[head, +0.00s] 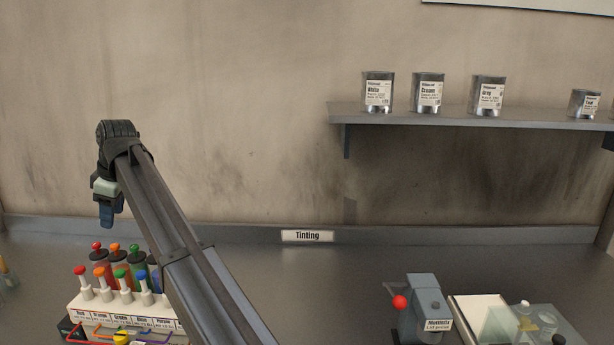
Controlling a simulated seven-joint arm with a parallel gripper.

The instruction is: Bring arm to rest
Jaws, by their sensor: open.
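My arm reaches from the bottom of the head view up to the left. My gripper (107,216) hangs from its end, pointing down, and is open with nothing seen in it. It is above the back of a white rack (92,306) of tinting bottles with red, orange, green and blue tops, apart from them in the picture. My forearm hides the right part of the rack.
A grey shelf (470,117) on the right wall holds several labelled tins, including a White tin (378,92). A grey device (424,308) with a red knob (400,302) stands front right, beside a white pad (478,315). The middle bench (330,285) is clear.

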